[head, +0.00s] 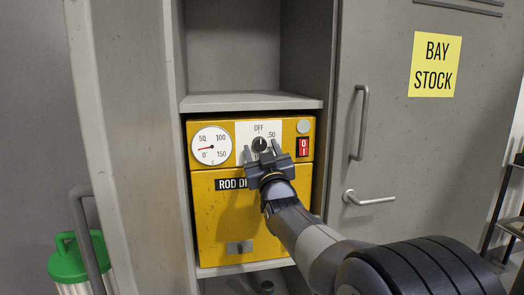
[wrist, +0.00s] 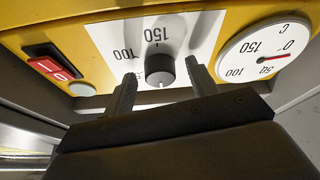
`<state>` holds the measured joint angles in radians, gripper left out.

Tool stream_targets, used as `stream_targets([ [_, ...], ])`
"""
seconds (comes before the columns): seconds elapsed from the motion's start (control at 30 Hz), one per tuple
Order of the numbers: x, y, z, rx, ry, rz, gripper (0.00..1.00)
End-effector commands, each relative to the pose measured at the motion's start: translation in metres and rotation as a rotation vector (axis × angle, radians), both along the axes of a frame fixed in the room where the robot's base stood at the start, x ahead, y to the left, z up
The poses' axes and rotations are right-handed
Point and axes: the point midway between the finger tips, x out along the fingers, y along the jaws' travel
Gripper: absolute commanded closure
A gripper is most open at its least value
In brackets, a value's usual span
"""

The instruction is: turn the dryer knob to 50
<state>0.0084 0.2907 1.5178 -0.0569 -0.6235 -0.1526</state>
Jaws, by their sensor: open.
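The dryer (head: 222,225) is a yellow box in a cabinet bay, labelled "ROD DR…", the rest hidden by my arm. Its knob (head: 260,145) is small, dark and round, on a white plate with "OFF" above it and "50" to its upper right. In the wrist view, which looks upside down, the knob (wrist: 160,67) has a white mark toward the bottom of the picture, on the side opposite "150". That fits the OFF side. My gripper (head: 261,151) is open, with one finger on each side of the knob. In the wrist view gaps show beside it.
A round gauge (head: 211,146) left of the knob has its red needle near 0. A red rocker switch (head: 303,147) and a pale round button (head: 303,126) sit to its right. A shelf (head: 250,101) overhangs the dryer. A grey door (head: 420,150) with handles stands at right.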

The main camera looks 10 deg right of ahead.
Motion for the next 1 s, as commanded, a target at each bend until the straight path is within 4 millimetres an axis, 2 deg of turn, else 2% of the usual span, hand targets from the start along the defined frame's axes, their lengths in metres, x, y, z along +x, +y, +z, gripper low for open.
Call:
stream_targets([
  [0.07,-0.0001,0.0001,-0.0002,0.0,0.0,0.0,0.46],
  [0.6,-0.0004,0.0,-0.0002,0.0,0.0,0.0,0.9],
  [1.0,-0.0005,0.0018,-0.0029,0.085,-0.001,0.002,0.9],
])
